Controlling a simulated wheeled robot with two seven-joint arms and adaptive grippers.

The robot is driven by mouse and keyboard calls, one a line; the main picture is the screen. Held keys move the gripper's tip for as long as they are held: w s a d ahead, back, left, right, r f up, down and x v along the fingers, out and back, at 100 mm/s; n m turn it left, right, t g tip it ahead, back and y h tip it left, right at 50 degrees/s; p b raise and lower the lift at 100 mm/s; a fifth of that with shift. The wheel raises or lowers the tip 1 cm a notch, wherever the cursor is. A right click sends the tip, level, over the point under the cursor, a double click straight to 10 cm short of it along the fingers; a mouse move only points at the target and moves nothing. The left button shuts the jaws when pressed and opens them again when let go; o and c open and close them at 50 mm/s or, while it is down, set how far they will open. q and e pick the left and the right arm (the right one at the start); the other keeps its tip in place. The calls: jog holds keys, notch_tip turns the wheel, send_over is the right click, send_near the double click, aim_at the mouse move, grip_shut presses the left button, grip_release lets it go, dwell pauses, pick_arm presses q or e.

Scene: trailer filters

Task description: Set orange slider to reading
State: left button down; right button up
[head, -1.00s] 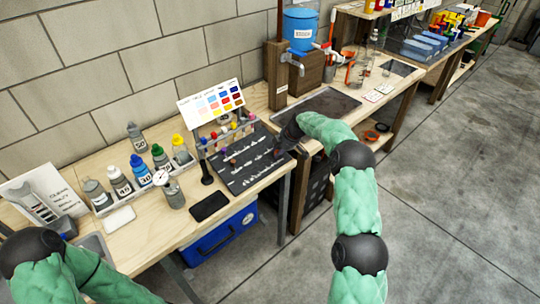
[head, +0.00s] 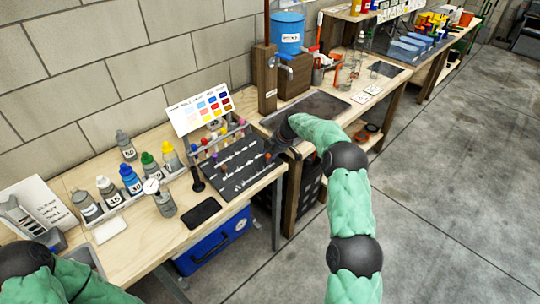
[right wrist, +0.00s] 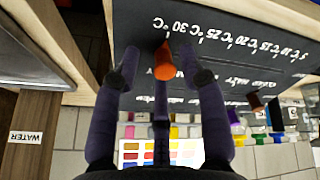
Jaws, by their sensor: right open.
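The dark slider board (head: 228,186) lies tilted on the wooden bench, with white scales and several small coloured knobs. In the right wrist view, the orange slider (right wrist: 163,70) stands near the 30 °C end of the temperature scale on the board (right wrist: 140,25). My right gripper (right wrist: 160,52) is open, its dark fingers around the orange slider with gaps visible on both sides. In the head view, my right gripper (head: 276,150) is at the board's right end, and its fingers partly hide that end. My left arm shows at the lower left; its gripper cannot be made out.
A brown slider (right wrist: 256,103) sits farther along the board. A colour chart (head: 200,108) stands behind.

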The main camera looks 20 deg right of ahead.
jog(key=v, duration=1.1)
jog(key=shift+d, duration=0.1)
